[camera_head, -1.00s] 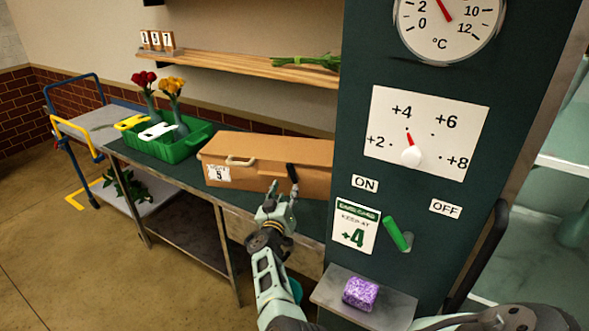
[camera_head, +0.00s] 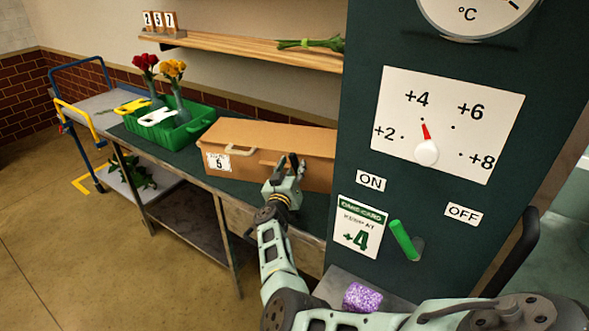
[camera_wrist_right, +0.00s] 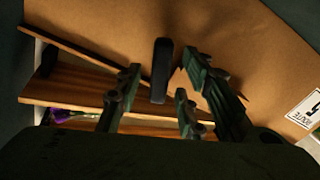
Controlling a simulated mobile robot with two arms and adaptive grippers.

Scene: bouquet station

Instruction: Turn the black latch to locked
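The black latch (camera_wrist_right: 161,70) is a short dark bar on the brown box's face. In the right wrist view it points nearly straight up and down in the picture, between and just beyond my fingers. The brown box (camera_head: 310,150) lies closed on the bench, with a pale handle and a "5" label. My right gripper (camera_head: 284,170) is in front of the box's front face, its fingers spread apart around the latch's place. In the head view the gripper covers the latch, and I cannot tell whether the fingers touch it. My left gripper is out of view.
A dark green panel (camera_head: 370,90) with a dial, a green lever (camera_head: 404,240) and a small shelf holding a purple block (camera_head: 362,297) stands close on the right. A green crate (camera_head: 195,128) with flower vases sits left of the box. A wooden shelf (camera_head: 240,50) runs above.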

